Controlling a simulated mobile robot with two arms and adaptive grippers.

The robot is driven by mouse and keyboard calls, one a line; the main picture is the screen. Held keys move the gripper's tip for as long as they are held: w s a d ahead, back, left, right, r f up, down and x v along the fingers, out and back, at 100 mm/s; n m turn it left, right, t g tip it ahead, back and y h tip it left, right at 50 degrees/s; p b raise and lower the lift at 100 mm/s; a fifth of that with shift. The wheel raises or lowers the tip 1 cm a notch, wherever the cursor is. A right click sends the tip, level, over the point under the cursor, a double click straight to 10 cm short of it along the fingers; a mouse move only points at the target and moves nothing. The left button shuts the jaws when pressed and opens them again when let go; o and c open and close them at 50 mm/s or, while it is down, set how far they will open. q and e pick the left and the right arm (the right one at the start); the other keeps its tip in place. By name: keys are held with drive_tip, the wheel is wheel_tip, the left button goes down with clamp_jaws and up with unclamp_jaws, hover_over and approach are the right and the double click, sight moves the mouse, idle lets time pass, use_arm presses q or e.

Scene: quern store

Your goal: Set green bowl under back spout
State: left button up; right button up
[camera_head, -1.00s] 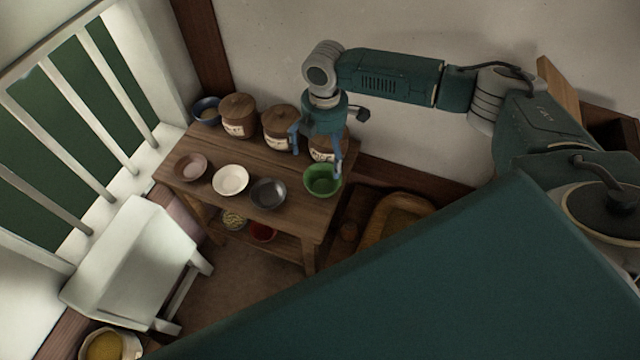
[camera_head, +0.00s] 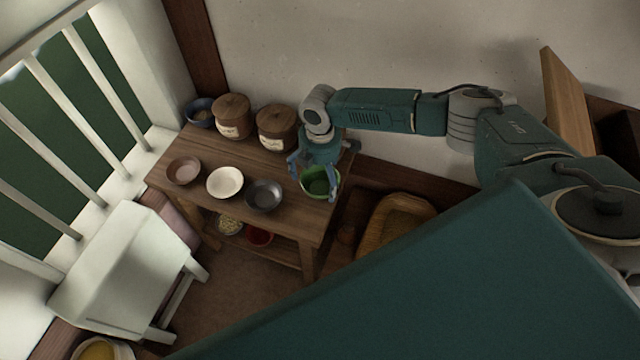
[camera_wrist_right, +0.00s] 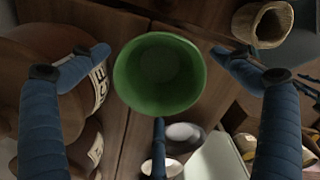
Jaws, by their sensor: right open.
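The green bowl (camera_head: 323,184) stands upright at the right end of the wooden table (camera_head: 298,228). It looks empty in the right wrist view (camera_wrist_right: 160,75). My right gripper (camera_head: 314,178) is open at the bowl, its blue fingers spread around it from above. In the right wrist view the bowl lies between the finger tips of that gripper (camera_wrist_right: 160,62), with gaps at left and right; contact cannot be told. My left gripper is not in view. I cannot make out a back spout.
A dark grey bowl (camera_head: 264,195), a white bowl (camera_head: 225,182) and a brown bowl (camera_head: 184,170) line the table front. Lidded jars (camera_head: 232,116) and a blue bowl (camera_head: 200,112) stand behind. A white slanted stand (camera_head: 122,262) is at left; a wooden tray (camera_head: 398,218) lies at right.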

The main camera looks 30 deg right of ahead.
sight(320, 184)
wheel_tip(320, 184, down, 2)
drive_tip(key=shift+w+f, duration=0.1)
drive_tip(key=shift+f, duration=0.1)
drive_tip(key=c, duration=1.2)
